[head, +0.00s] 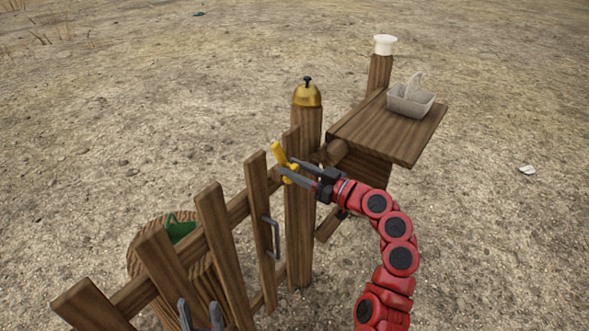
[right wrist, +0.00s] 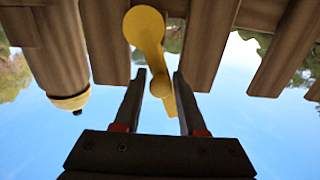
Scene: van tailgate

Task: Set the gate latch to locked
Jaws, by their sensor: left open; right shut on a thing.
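The yellow gate latch (head: 279,153) is on the top of the wooden gate (head: 212,220), beside the post with the bell. It stands tilted, its upper end leaning left in the head view. In the right wrist view, the latch (right wrist: 146,30) has a round end against the wood and a narrower lever running down between my fingers. My right gripper (head: 285,168) is shut on the latch's lever; it also shows in the right wrist view (right wrist: 157,84).
A brass bell (head: 307,95) tops the gate post (head: 302,200). A wooden shelf (head: 365,135) to the right holds a grey basket (head: 410,100). A grey handle (head: 271,237) sits on a slat. A stump (head: 140,262) with something green stands behind the gate.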

